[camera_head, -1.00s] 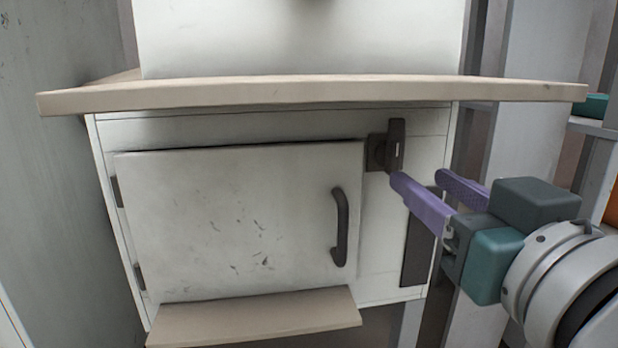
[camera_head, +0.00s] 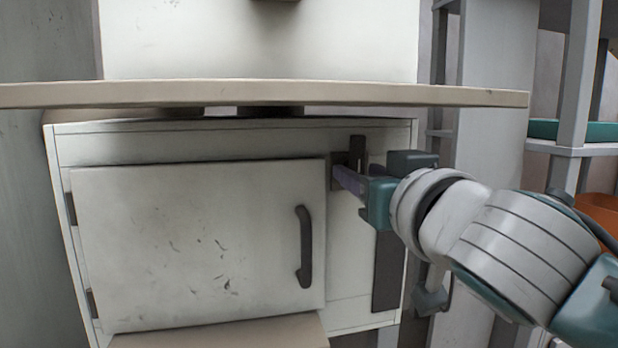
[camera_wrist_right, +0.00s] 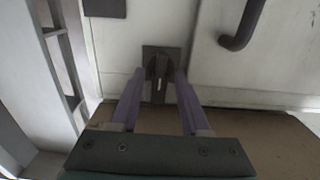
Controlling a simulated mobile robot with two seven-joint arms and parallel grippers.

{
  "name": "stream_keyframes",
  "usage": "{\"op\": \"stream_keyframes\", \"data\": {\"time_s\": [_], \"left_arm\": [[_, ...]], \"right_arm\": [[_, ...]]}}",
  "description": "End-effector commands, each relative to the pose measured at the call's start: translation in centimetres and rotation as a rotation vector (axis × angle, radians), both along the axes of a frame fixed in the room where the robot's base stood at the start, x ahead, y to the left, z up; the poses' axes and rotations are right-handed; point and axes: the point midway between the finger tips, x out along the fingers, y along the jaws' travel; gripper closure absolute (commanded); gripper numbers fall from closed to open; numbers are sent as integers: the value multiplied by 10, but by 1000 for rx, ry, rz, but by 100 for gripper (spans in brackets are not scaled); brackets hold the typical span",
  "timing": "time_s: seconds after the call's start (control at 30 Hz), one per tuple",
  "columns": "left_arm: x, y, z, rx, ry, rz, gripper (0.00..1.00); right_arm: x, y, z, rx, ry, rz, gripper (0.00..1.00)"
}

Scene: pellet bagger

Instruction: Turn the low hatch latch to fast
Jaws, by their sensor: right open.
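The low hatch (camera_head: 190,240) is a scuffed white door, closed flat in the cabinet front. Its latch (camera_head: 357,146) is a dark lever on a square dark plate, just right of the door's upper corner; the lever stands upright. My right gripper (camera_head: 348,174) is at the latch, its purple fingers partly hidden by its own body. In the right wrist view the open fingers (camera_wrist_right: 160,74) lie either side of the latch lever (camera_wrist_right: 159,66), with small gaps; I cannot tell if either touches. My left gripper is out of view.
A beige worktop (camera_head: 270,94) juts out just above the latch. A dark curved handle (camera_head: 305,246) stands on the door, left of my right gripper. A dark panel (camera_head: 386,272) is below the latch. Grey shelving (camera_head: 570,150) stands at the right.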

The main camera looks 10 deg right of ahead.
Motion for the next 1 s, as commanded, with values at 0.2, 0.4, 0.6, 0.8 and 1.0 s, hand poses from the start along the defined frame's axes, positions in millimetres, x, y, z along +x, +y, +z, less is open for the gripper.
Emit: {"op": "stream_keyframes", "data": {"time_s": [0.2, 0.4, 0.6, 0.8, 1.0], "left_arm": [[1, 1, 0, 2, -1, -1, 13], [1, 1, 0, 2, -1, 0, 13], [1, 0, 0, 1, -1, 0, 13], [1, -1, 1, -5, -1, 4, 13], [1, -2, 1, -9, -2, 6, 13]], "right_arm": [[0, 0, 0, 0, 0, 0, 63], [0, 0, 0, 0, 0, 0, 85], [0, 0, 0, 0, 0, 0, 100], [0, 0, 0, 0, 0, 0, 100], [0, 0, 0, -2, 1, 0, 100]]}}
